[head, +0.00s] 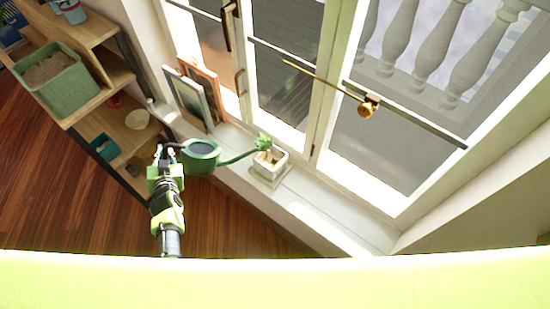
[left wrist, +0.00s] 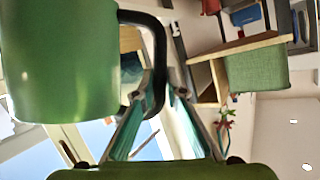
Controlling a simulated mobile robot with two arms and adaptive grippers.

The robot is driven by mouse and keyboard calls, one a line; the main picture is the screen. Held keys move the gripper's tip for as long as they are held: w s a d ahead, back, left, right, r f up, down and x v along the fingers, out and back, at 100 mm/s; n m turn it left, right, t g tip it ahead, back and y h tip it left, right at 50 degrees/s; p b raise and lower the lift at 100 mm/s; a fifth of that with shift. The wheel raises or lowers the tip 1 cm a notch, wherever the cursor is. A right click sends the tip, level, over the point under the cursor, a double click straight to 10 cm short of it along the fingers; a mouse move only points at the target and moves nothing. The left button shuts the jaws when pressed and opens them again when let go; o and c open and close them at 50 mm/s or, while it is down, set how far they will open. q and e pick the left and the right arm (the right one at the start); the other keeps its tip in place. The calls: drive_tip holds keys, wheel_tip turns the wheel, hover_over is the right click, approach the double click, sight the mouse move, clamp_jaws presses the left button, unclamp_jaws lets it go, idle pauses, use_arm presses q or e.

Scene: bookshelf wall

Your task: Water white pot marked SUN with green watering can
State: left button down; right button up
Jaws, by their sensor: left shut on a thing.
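The green watering can (head: 201,155) is held up beside the window sill, its spout reaching right to the white pot (head: 268,166). The pot stands on the sill with a small green plant in it; I cannot read any marking on it. My left gripper (head: 166,153) is shut on the can's handle. In the left wrist view the can's green body (left wrist: 62,60) fills the upper left, and its dark handle (left wrist: 158,60) runs down between my left gripper's fingers (left wrist: 158,98). Whether water is flowing I cannot tell. My right gripper is not in view.
A wooden shelf (head: 95,28) on the left holds a green bin (head: 58,85) and a bowl (head: 137,119). Picture frames (head: 190,95) lean at the sill's left end. The window (head: 290,60) rises behind the pot. The sill (head: 325,208) right of the pot is clear.

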use_arm(q)
drive_tip(key=shift+w+r, duration=0.15)
drive_tip(key=shift+r, duration=0.2)
drive_tip(key=shift+f, duration=0.1)
idle(0.7)
drive_tip(key=shift+n+h, duration=0.5)
drive_tip(key=shift+n, duration=0.2)
drive_tip(key=f+b, duration=0.2)
drive_tip(key=f, duration=0.1)
drive_tip(key=f+b, duration=0.2)
drive_tip(key=shift+a+f, duration=0.2)
drive_tip(key=shift+a, duration=0.05)
drive_tip(key=shift+f, duration=0.45)
drive_tip(key=shift+r, duration=0.1)
